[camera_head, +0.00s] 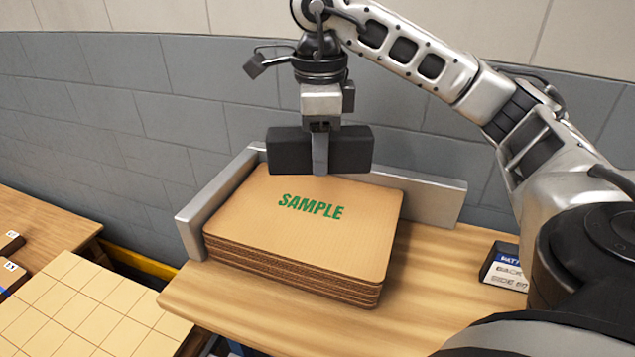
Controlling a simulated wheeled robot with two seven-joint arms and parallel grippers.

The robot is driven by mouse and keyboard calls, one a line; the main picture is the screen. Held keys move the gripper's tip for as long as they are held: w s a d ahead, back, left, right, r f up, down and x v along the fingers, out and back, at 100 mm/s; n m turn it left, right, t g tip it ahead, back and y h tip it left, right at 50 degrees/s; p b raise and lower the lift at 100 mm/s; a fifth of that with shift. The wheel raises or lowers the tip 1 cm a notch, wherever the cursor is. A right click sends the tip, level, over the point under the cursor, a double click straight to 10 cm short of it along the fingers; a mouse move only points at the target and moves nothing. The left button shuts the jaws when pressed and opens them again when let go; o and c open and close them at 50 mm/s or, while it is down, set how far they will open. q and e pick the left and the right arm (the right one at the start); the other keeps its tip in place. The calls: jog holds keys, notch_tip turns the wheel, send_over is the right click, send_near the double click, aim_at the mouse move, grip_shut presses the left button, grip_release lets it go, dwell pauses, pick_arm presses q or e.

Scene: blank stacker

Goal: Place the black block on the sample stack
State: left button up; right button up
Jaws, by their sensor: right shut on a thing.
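The black block (350,150) is a dark oblong bar, held level in my right gripper (320,153). The gripper points down and is shut on the middle of the block, with one finger showing across its near face. The sample stack (335,245) is a pile of brown cardboard sheets with green "SAMPLE" lettering on top. The block is over the stack's far edge, behind the lettering. I cannot tell whether it touches the top sheet. My left gripper is not in view.
A grey metal corner fence (425,198) borders the stack's left and back on the wooden table (430,270). A dark labelled box (505,268) stands at the right, near my right arm. A gridded pale sheet (85,310) and small brown boxes (10,243) are at left.

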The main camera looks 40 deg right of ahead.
jog(key=b, duration=0.1)
send_over(318, 194)
jog(key=s+a, duration=0.1)
notch_tip(318, 194, down, 4)
jog(key=shift+s+f, duration=0.1)
jog(key=shift+f, duration=0.15)
jog(key=shift+w+d+f, duration=0.25)
jog(key=shift+w+f, duration=0.05)
jog(key=f, duration=0.3)
jog(key=shift+w+d+f+p, duration=0.25)
jog(key=shift+d+f+p, duration=0.05)
jog(key=shift+f+p, duration=0.1)
jog(key=shift+f, duration=0.1)
jog(key=shift+f, duration=0.1)
jog(key=shift+f, duration=0.15)
jog(key=o, duration=1.3)
